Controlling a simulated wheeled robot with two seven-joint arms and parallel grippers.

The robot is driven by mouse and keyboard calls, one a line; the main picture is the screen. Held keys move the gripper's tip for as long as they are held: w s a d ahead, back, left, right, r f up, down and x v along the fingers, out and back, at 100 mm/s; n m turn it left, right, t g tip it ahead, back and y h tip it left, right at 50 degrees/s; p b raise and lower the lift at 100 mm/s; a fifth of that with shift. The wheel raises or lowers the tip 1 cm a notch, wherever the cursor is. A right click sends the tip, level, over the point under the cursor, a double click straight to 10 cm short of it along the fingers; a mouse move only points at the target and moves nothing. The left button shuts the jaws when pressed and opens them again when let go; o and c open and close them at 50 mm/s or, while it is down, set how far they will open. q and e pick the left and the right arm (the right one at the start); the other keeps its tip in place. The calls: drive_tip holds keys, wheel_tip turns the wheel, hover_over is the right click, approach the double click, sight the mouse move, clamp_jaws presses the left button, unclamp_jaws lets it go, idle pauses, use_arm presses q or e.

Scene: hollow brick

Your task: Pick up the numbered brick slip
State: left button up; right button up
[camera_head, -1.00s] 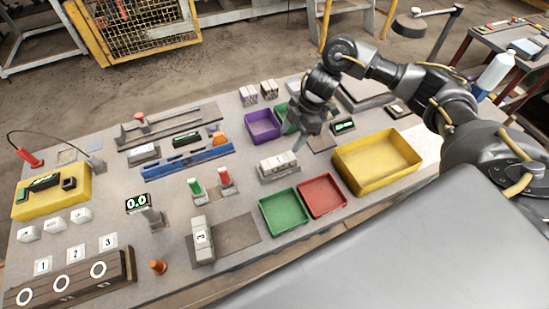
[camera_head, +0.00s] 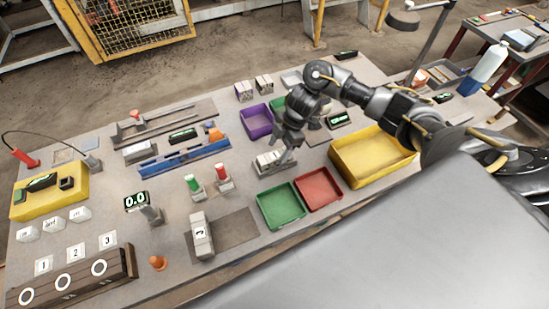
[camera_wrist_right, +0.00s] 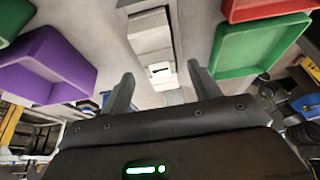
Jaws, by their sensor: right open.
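A holder with a row of pale slips (camera_head: 266,161) stands on the table left of the yellow tray. In the right wrist view, the pale slips (camera_wrist_right: 151,42) line up ahead of and between my fingers; one has a small dark mark, too small to read. My right gripper (camera_head: 286,164) is open at the right end of this row and hides part of it. Its two fingers also show apart in the right wrist view (camera_wrist_right: 160,82), with nothing clearly held. My left gripper is out of view.
Green (camera_head: 281,206) and red (camera_head: 318,190) trays lie in front of the slip row. A yellow tray (camera_head: 373,174) is to the right and a purple bin (camera_head: 257,122) behind. A blue rail (camera_head: 185,159) and small red and green posts stand left.

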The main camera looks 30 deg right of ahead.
sight(275, 159)
drive_tip(key=shift+x, duration=1.25)
drive_tip(key=shift+f, duration=0.25)
clamp_jaws()
